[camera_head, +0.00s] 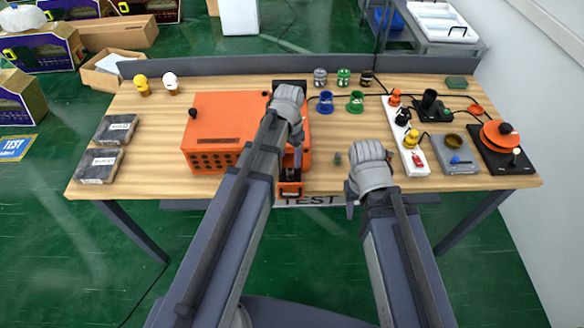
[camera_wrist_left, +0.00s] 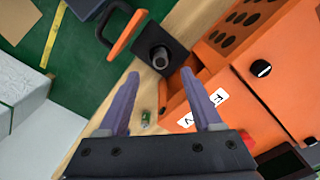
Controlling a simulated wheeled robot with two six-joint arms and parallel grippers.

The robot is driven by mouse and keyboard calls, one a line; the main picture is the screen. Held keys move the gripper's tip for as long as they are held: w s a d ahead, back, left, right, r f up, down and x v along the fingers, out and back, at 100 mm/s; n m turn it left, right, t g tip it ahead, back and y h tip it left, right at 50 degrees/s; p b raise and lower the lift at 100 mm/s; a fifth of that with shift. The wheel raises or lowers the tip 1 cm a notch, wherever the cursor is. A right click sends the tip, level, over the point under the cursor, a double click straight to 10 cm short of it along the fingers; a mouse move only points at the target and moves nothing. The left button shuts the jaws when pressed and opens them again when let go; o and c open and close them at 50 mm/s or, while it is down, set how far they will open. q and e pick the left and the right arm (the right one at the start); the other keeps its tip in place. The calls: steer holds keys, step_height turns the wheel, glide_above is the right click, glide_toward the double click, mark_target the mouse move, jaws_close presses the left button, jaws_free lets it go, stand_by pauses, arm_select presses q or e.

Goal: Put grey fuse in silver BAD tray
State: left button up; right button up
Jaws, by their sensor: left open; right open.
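In the left wrist view a dark grey round piece, which looks like the grey fuse (camera_wrist_left: 160,57), stands in a black block with an orange handle (camera_wrist_left: 122,40). That handle also shows at the front of the orange machine in the head view (camera_head: 290,188). My left gripper (camera_head: 297,160) is open and empty over this part, its fingertips (camera_wrist_left: 160,76) apart near the grey piece. My right gripper (camera_head: 352,205) is open at the table's front edge, partly hidden by its wrist. Two dark grey labelled trays (camera_head: 114,129) (camera_head: 98,165) lie at the left; I cannot read which is BAD.
The orange machine (camera_head: 215,125) stands between my left gripper and the trays. A small grey-green piece (camera_head: 338,158) lies on the table between my grippers; it also shows in the left wrist view (camera_wrist_left: 146,117). Devices and a white power strip (camera_head: 407,150) crowd the right side.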

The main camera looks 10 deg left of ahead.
mark_target(290, 170)
arm_select(q)
steer(key=shift+s+f+b, duration=0.15)
steer(key=shift+f+b, duration=0.15)
steer(key=shift+b, duration=0.1)
step_height(290, 170, down, 2)
steer(key=shift+f+b, duration=0.1)
steer(key=shift+b, duration=0.9)
steer(key=f+b, duration=0.5)
steer(key=shift+w, duration=0.25)
steer(key=shift+c, duration=0.2)
jaws_close()
